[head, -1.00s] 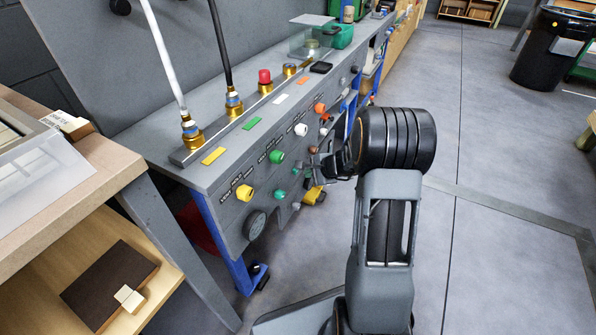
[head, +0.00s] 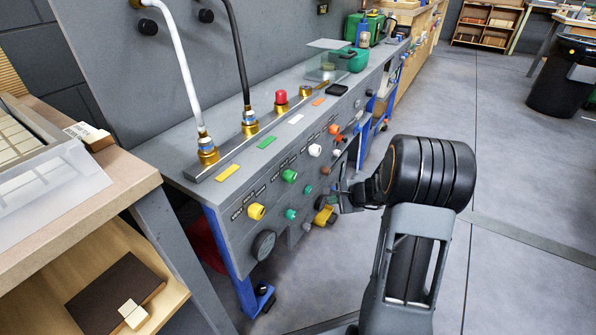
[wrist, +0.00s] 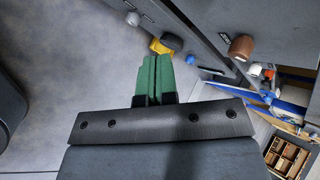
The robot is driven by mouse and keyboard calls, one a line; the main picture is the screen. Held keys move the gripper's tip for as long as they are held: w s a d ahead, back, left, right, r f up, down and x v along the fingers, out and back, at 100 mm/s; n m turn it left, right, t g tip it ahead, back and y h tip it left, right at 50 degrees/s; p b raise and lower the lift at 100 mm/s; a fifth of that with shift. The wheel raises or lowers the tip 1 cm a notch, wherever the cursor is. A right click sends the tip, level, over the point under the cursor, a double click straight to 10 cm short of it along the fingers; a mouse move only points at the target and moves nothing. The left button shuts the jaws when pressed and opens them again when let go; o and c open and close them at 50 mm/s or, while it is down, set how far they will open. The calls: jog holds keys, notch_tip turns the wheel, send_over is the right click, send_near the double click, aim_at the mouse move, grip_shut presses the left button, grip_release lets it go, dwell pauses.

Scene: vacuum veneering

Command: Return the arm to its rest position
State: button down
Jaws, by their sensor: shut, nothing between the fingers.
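My gripper (head: 343,196) is in front of the grey control bench (head: 190,176), close to the lower knobs on its front panel. In the wrist view its two green fingers (wrist: 154,80) lie side by side, shut, with nothing between them. My arm is bent, with its dark ribbed joint raised at the right of the bench in the head view. Part of the gripper is hard to make out against the panel there. Whether it touches any knob cannot be told.
The panel carries a yellow knob (head: 256,211), a green knob (head: 289,176) and a white knob (head: 315,150). A white hose (head: 181,62) and a black hose (head: 237,52) rise from brass fittings. A wooden table (head: 125,178) stands left. Open floor (head: 530,270) lies right.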

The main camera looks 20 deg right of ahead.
jog(key=s+a+r+n+g+p, duration=0.1)
jog(key=s+a+r+n+p, duration=0.25)
jog(key=r+p, duration=0.4)
jog(key=s+a+r+n+g+p, duration=0.15)
jog(key=a+r+p, duration=0.3)
jog(key=r, duration=0.65)
jog(key=s+a+r+n+g+p, duration=0.1)
jog(key=s+a+r+n+p, duration=0.25)
jog(key=r+p, duration=0.45)
jog(key=s+r+n+h+p, duration=0.1)
jog(key=s+r+n+p, duration=0.2)
jog(key=r+p, duration=0.3)
jog(key=s+r+n+h+p, duration=0.2)
jog(key=s+r+p, duration=0.3)
jog(key=r, duration=0.6)
jog(key=s+a+r+n+h+p, duration=0.1)
jog(key=s+r+n+p, duration=0.3)
jog(key=r+p, duration=0.3)
jog(key=shift+s+r+g+h, duration=0.15)
jog(key=shift+r+g+h, duration=0.2)
jog(key=shift+r, duration=0.45)
